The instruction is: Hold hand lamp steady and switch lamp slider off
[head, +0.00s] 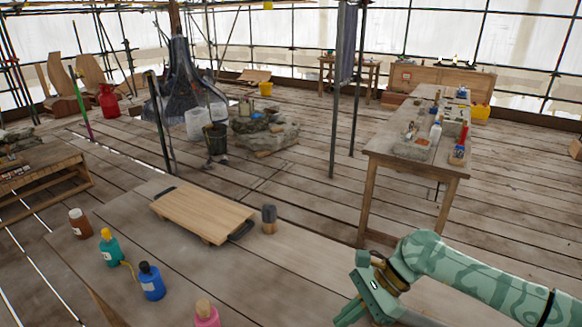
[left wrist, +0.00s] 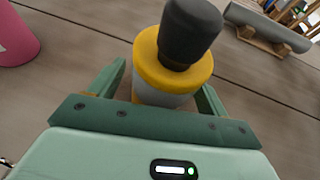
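In the left wrist view, an object with a dark grey knob-like top, a yellow ring and a pale body, likely the hand lamp (left wrist: 172,70), sits between the fingers of my left gripper (left wrist: 165,82). A thin strip of background shows between the left finger and the pale body; the right finger lies close to it. Its lower part and any slider are hidden. My left gripper and this object are not in the head view. My right gripper (head: 358,290) is at the lower right of the head view, over the table's front right; its finger opening is not clear.
A wooden board with black handles (head: 203,214) lies on the table (head: 140,235), with a dark cylinder (head: 269,219) beside it. Brown (head: 79,223), teal (head: 110,247), blue (head: 151,281) and pink (head: 207,313) bottles stand along the left and front. A cluttered workbench (head: 375,150) stands beyond.

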